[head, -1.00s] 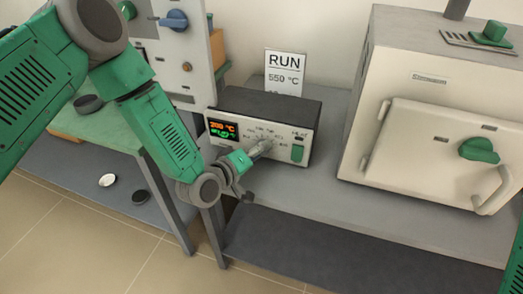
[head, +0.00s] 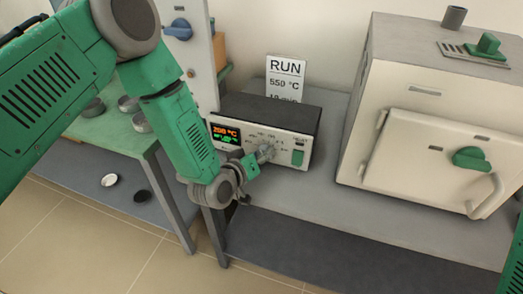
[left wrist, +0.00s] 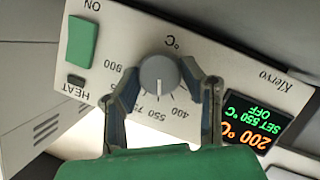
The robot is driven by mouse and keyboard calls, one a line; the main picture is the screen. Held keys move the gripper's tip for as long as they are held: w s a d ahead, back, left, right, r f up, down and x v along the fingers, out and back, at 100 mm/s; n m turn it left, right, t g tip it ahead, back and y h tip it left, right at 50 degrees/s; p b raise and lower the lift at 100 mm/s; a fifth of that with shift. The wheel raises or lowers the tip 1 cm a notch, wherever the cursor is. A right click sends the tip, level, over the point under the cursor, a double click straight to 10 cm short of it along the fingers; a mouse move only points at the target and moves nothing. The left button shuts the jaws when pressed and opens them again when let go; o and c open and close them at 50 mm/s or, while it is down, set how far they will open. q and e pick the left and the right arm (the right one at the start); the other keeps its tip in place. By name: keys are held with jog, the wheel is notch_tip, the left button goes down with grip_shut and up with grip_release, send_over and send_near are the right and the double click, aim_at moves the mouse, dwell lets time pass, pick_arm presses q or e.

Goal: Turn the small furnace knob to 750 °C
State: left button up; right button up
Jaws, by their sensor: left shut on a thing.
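The small furnace controller (head: 262,118) is a dark-topped box with a pale front panel. Its grey round knob (left wrist: 159,78) shows upside down in the left wrist view, its white mark pointing at the 550 label. My left gripper (left wrist: 162,88) has one finger on each side of the knob and is shut on it; it also shows at the panel in the head view (head: 262,155). The display (left wrist: 248,122) reads 200 °C, SET 550 °C, OFF. The 7-something label is partly hidden by a finger. My right gripper is out of view.
A green HEAT switch (left wrist: 81,42) sits beside the dial. A sign (head: 285,75) behind the box reads RUN 550 °C. A large furnace (head: 430,120) with a green knob and handle stands right. A green-topped table (head: 105,135) holds round dishes at left. The grey bench front is clear.

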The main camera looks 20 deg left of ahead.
pick_arm(q)
jog(key=m+y+p, duration=0.1)
jog(key=m+y, duration=0.1)
jog(key=m, duration=0.1)
jog(key=shift+d+p, duration=0.15)
jog(key=shift+p, duration=0.2)
jog(key=shift+s+f+m+y, duration=0.1)
jog(key=shift+m+y, duration=0.5)
jog(key=shift+m, duration=0.3)
jog(key=shift+d+f+p, duration=0.1)
jog(key=shift+p, duration=0.2)
jog(key=o, duration=1.1)
jog(key=shift+o, duration=0.2)
jog(key=shift+s+r, duration=0.2)
jog(key=v, duration=1.1)
